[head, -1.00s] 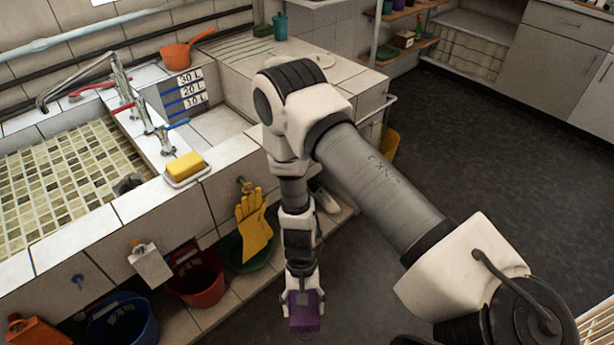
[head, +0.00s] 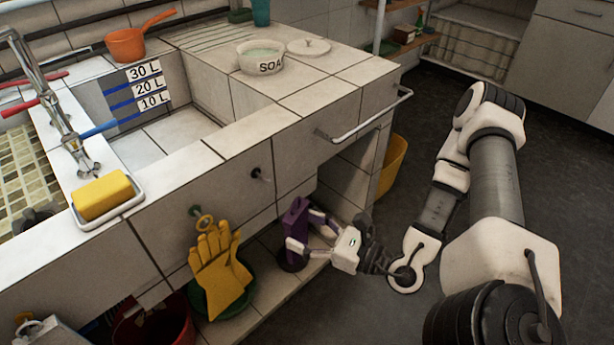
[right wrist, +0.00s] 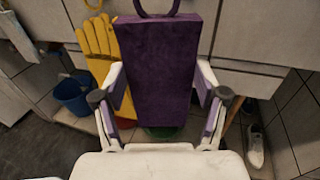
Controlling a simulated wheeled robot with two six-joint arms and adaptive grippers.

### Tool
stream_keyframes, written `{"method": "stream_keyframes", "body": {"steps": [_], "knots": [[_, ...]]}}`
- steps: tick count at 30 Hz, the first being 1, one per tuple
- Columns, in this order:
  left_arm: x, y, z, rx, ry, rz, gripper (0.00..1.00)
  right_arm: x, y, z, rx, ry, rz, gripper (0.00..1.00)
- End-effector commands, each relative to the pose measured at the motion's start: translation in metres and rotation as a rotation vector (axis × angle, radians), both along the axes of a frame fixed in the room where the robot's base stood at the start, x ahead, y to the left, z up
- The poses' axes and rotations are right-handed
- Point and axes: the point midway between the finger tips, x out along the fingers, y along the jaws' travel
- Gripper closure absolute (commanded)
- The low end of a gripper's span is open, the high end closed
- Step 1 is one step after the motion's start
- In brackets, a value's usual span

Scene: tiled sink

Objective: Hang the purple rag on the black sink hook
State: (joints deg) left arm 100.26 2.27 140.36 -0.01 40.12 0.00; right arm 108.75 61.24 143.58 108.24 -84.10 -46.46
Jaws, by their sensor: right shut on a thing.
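The purple rag (head: 296,216) is held upright in front of the tiled sink front, below and to the right of the black sink hook (head: 261,175). The hook is bare. My right gripper (head: 308,230) is shut on the rag, coming in from the right. In the right wrist view the rag (right wrist: 157,70) stands up between the fingers of the right gripper (right wrist: 158,95), with a purple loop (right wrist: 157,10) at its top, cut by the picture edge. The hook cannot be made out in that view. My left gripper is out of view.
Yellow gloves (head: 220,268) hang from a hook left of the rag. A yellow sponge (head: 103,195) in a dish and a soap bowl (head: 261,58) sit on the counter. A metal rail (head: 372,118) juts out at the right corner. Dark floor is clear at right.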

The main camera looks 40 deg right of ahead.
Motion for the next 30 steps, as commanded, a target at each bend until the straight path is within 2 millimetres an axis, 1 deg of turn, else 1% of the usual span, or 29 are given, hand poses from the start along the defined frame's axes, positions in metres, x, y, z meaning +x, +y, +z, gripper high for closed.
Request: {"method": "stream_keyframes", "body": {"steps": [1,3,8,30], "knots": [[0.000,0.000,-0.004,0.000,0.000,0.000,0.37,0.000,-0.004,-0.002,0.003,-0.006,-0.022,0.68],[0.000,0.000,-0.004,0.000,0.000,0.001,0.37,0.001,-0.006,-0.001,0.003,-0.012,-0.035,0.68],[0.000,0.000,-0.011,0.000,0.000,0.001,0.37,0.009,-0.005,-0.002,0.003,-0.015,-0.033,0.68],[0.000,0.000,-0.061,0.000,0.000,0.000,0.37,0.058,0.000,-0.008,0.002,-0.014,-0.029,0.68]]}}
